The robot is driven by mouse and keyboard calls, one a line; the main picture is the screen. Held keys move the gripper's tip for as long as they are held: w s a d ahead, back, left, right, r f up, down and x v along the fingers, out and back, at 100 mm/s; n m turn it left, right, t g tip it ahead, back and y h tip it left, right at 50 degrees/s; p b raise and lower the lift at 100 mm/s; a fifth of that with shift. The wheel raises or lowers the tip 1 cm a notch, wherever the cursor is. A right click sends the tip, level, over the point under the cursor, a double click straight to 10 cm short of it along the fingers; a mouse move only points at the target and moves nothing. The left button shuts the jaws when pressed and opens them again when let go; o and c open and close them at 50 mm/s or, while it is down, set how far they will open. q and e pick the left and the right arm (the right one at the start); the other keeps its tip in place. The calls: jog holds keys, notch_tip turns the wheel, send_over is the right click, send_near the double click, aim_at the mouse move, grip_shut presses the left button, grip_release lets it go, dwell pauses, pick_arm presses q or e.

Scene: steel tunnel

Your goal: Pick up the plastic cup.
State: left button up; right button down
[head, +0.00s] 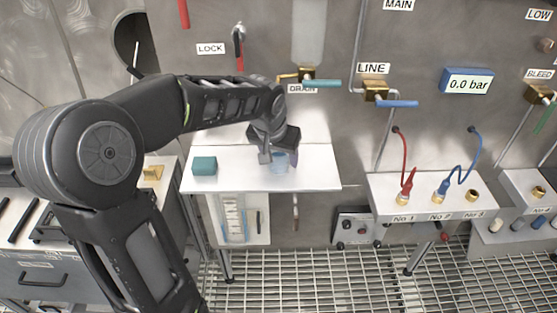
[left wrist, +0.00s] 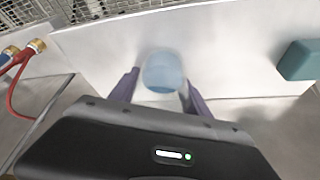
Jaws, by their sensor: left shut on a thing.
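A translucent pale blue plastic cup (head: 279,161) is at the white table (head: 240,178) in the head view. It also shows in the left wrist view (left wrist: 162,73), between two purple fingers. My left gripper (head: 279,158) reaches down over the table and is shut on the cup. In the left wrist view my left gripper (left wrist: 159,88) has one finger on each side of it. Whether the cup's base touches the table is hard to tell. My right gripper is not in view.
A teal block (head: 204,166) lies on the table, left of the cup. A valve with a teal handle (head: 321,83) is on the wall behind. A bench with red and blue hoses (head: 440,190) stands to the right. The floor is metal grating.

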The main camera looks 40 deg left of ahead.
pick_arm(q)
jog(key=c, duration=0.7)
jog(key=shift+r, duration=0.8)
jog(key=shift+s+d+b, duration=0.65)
jog(key=shift+s+d, duration=0.1)
jog(key=shift+s, duration=2.15)
jog(key=shift+s+d+b, duration=0.65)
jog(key=shift+s+d, duration=0.15)
jog(key=shift+s, duration=2.1)
jog(key=shift+s+d+b, duration=0.65)
jog(key=shift+s+d, duration=0.1)
jog(key=shift+s, duration=2.15)
